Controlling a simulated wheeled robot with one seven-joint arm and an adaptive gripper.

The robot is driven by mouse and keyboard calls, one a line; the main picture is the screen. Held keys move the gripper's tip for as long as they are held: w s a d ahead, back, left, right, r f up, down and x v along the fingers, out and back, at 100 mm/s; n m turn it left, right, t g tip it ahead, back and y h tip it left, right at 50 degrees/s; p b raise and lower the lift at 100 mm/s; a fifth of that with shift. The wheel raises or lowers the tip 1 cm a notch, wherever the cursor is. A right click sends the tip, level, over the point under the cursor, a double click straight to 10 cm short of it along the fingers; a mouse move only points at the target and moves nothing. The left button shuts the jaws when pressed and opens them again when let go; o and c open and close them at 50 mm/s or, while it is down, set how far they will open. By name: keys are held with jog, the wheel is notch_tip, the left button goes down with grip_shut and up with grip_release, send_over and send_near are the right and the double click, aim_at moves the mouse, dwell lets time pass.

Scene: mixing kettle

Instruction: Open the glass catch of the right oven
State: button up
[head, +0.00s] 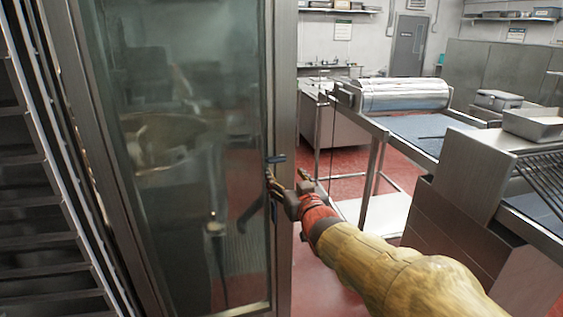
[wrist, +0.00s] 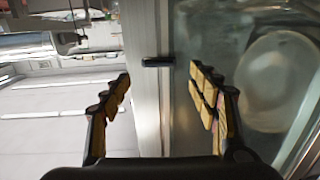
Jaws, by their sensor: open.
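The oven's tall glass door (head: 180,100) stands at the left in the head view, set in a metal frame. The glass catch (head: 276,159) is a small dark lever on the frame's right edge. It also shows in the wrist view (wrist: 158,61), beyond and between the fingertips. My gripper (head: 287,176) is open just below the catch in the head view, one finger over the door edge and the other to its right. In the wrist view my gripper (wrist: 160,76) has nothing between its fingers. I cannot tell whether a finger touches the door.
A slatted rack (head: 35,200) stands at the far left. To the right are a metal roller machine (head: 400,95) and a steel counter (head: 470,190) with trays. Red floor (head: 345,165) shows between the door and the machine.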

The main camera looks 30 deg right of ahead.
aim_at(276, 158)
jog(key=shift+t, duration=0.3)
jog(key=shift+r+x, duration=0.15)
jog(key=shift+x, duration=1.7)
jog(key=shift+r+x, duration=0.1)
jog(key=shift+x, duration=1.7)
jog(key=shift+d, duration=0.15)
jog(key=shift+w, duration=0.45)
jog(key=shift+d, duration=0.1)
jog(key=shift+c, duration=0.6)
jog(key=c, duration=0.8)
jog(key=shift+c, duration=0.2)
